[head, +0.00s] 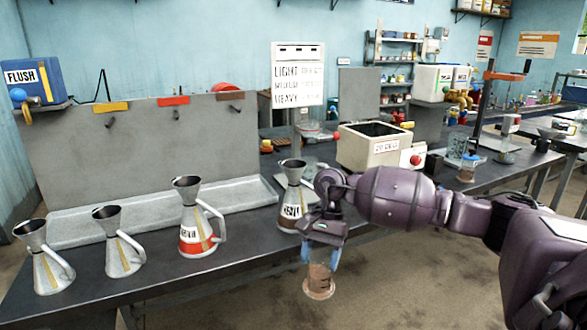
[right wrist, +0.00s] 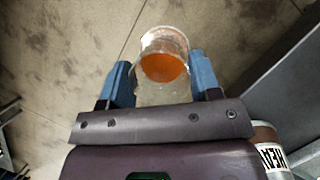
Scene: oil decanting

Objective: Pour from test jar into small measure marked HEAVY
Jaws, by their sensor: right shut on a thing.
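The test jar (head: 319,284) is clear with brown oil low inside, and hangs roughly upright beyond the bench's front edge, over the floor. My right gripper (head: 321,254) is shut on it; the right wrist view shows the jar (right wrist: 163,88) between the two blue fingers, with orange-looking oil inside. A grey measure with a funnel top and brown band (head: 292,196) stands on the bench just left of my right gripper, partly hidden by it. Its label reads HEAVY, partly visible in the right wrist view (right wrist: 272,158). My left gripper is out of view.
A red-banded measure (head: 197,225) and two smaller plain grey measures (head: 46,265) (head: 120,253) stand left on the bench. A sign (head: 298,75) lists LIGHT, MEDIUM and HEAVY. A cream box (head: 373,147) stands behind my right arm. The bench front (head: 160,287) is clear.

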